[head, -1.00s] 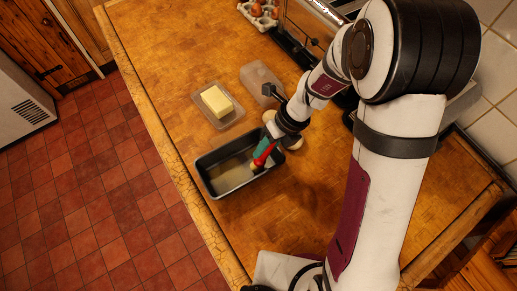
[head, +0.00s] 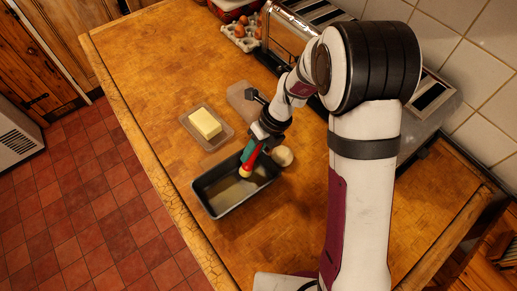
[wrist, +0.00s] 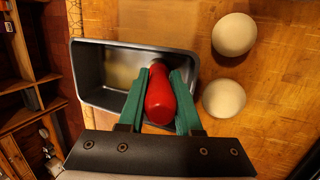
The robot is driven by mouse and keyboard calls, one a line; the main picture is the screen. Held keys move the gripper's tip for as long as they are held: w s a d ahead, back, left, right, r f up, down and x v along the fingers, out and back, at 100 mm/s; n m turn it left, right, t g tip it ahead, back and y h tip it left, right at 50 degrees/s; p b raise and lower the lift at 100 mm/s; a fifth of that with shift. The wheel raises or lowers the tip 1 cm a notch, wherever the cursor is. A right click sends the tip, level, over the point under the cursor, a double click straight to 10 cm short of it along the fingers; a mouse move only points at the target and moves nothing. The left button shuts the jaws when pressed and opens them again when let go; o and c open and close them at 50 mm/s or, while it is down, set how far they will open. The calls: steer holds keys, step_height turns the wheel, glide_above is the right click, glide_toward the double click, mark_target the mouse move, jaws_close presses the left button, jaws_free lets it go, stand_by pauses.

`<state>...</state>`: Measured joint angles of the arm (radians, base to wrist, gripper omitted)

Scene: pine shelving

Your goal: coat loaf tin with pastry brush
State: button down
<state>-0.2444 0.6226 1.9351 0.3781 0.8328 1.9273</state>
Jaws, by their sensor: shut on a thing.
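The dark loaf tin (head: 209,206) stands on the wooden counter, with a pale yellowish sheen on part of its floor. It also shows in the wrist view (wrist: 88,75). My gripper (head: 249,150), with green fingers, is shut on the red handle of the pastry brush (head: 252,162). In the wrist view the handle (wrist: 160,95) sits between the two fingers (wrist: 160,100). The brush slants down into the tin, its pale yellow lower end (head: 244,173) over the tin's inside near the far side. The bristles are not clearly seen; contact with the floor cannot be told.
Butter (head: 205,123) lies on a clear tray behind the tin. A clear container (head: 238,94) is partly behind my arm. Two pale round objects (wrist: 235,34) (wrist: 223,98) sit close right of the tin. A toaster (head: 312,22) and egg carton (head: 238,38) stand farther back. Counter in front is clear.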

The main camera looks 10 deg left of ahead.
steer(key=shift+s+a, duration=4.3)
steer(key=shift+a, duration=0.25)
steer(key=shift+w+d, duration=2.4)
steer(key=shift+d, duration=0.15)
steer(key=shift+w+d, duration=2.35)
steer(key=shift+d, duration=0.15)
steer(key=shift+s+d+r, duration=0.1)
steer(key=shift+s+d, duration=1.3)
steer(key=shift+s+a, duration=3.6)
steer(key=shift+a, duration=0.25)
steer(key=shift+s+a, duration=1.2)
steer(key=shift+a, duration=0.05)
steer(key=shift+r, duration=2.95)
